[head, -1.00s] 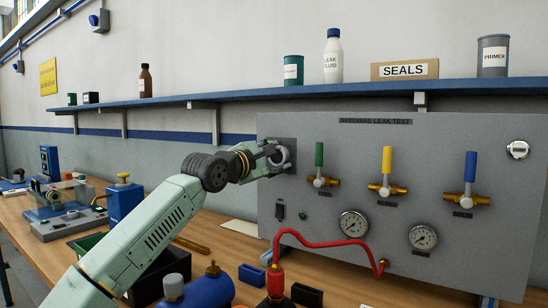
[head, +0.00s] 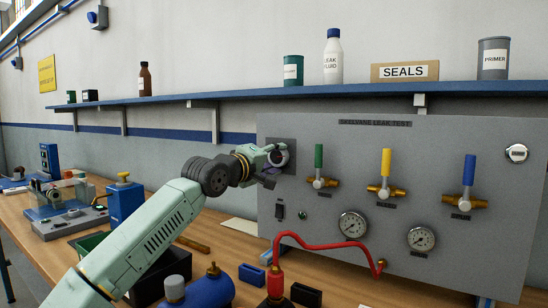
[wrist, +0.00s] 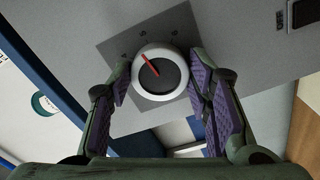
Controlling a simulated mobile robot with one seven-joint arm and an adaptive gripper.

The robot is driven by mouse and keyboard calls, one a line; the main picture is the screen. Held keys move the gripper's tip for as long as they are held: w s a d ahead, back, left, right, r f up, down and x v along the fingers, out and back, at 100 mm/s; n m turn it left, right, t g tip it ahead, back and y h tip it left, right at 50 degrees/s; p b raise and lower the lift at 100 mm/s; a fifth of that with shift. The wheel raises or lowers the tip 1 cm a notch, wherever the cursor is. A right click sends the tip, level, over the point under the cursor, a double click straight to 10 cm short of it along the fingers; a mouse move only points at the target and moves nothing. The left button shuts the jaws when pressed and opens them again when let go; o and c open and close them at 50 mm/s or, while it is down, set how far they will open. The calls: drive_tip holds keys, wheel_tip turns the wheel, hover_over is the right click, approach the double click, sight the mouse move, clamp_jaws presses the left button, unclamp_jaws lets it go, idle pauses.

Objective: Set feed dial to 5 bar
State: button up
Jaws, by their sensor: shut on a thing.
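The feed dial (wrist: 165,72) is a round knob with a white rim, a dark face and a red pointer, on a grey square plate (wrist: 112,48) in the wrist view. The pointer aims to the upper left of that picture. In the head view the dial (head: 279,157) is at the upper left of the grey leak test panel (head: 400,150), partly hidden by my gripper (head: 274,160). My gripper is shut on the dial, with one purple-padded finger on each side of it, as the wrist view (wrist: 158,80) shows.
Green (head: 319,157), yellow (head: 386,162) and blue (head: 469,168) valve handles stand upright right of the dial. Two gauges (head: 353,225) and a red hose (head: 325,243) are below. A shelf (head: 300,92) runs above. A blue tank (head: 212,287) stands on the bench.

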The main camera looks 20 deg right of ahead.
drive_tip(key=shift+m, duration=0.8)
drive_tip(key=o, duration=1.1)
drive_tip(key=shift+o, duration=0.2)
drive_tip(key=v, duration=1.2)
